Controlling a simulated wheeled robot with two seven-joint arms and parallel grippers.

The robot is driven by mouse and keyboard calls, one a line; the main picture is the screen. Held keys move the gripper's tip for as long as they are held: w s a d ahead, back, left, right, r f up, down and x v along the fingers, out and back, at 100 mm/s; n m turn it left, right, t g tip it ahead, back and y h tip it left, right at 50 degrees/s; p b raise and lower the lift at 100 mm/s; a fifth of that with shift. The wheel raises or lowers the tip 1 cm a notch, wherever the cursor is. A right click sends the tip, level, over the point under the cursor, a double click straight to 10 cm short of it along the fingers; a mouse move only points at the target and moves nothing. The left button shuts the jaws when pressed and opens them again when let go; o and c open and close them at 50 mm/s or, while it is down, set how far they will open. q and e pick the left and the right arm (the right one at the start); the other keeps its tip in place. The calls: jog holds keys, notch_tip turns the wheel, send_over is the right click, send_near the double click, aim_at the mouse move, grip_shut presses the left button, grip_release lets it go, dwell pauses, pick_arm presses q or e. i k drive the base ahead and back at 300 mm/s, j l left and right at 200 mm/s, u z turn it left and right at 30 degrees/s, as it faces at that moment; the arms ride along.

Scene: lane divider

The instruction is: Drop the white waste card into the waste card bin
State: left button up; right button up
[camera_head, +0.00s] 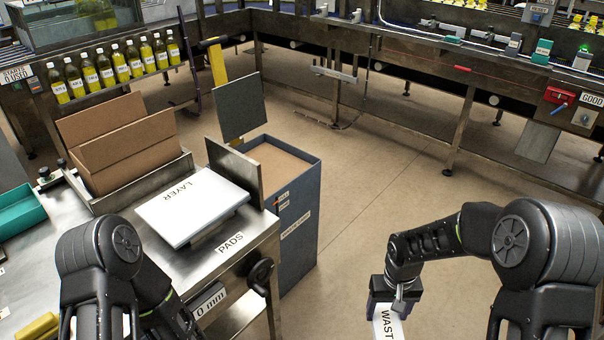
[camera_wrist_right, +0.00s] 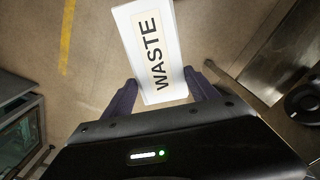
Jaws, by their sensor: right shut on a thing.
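The white waste card (camera_head: 386,326) with the word WASTE hangs from my right gripper (camera_head: 392,300) at the bottom right of the head view. In the right wrist view the card (camera_wrist_right: 150,50) sits between the two dark fingers of the right gripper (camera_wrist_right: 162,92), which is shut on it. Bare floor lies beyond it there. A tall grey bin (camera_head: 300,235) with small labels stands beside the steel table, left of the right gripper and well apart from it. Its label is too small to read surely. Brown material shows inside its top. My left arm shows at bottom left; its gripper is out of frame.
A steel table (camera_head: 235,262) holds a white stack of layer pads (camera_head: 192,205) and an open cardboard box (camera_head: 125,145). A grey upright panel (camera_head: 238,105) stands behind the bin. Open floor (camera_head: 385,190) lies between the bin and my right arm. Conveyor frames line the back.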

aim_at(269, 169)
jog(key=i+l+z, duration=0.6)
jog(key=z, duration=0.15)
jog(key=i+l+z, duration=0.1)
jog(key=i+z, duration=0.25)
jog(key=i, duration=0.15)
jog(key=i+u, duration=0.25)
jog(key=i+l+u, duration=0.3)
jog(key=i, duration=0.15)
jog(key=i+u, duration=0.15)
jog(key=u, duration=0.3)
jog(key=i+u, duration=0.15)
jog(key=u, duration=0.3)
jog(key=i+u, duration=0.1)
jog(key=u, duration=0.35)
jog(key=i+l+u, duration=0.1)
jog(key=u, duration=0.35)
jog(key=i+l+u, duration=0.15)
jog(key=u, duration=0.3)
jog(key=i+l+u, duration=0.15)
jog(key=u, duration=0.25)
jog(key=i+l+u, duration=0.2)
jog(key=u, duration=0.25)
jog(key=i+l+u, duration=0.1)
jog(key=l+u, duration=0.3)
jog(key=j, duration=0.1)
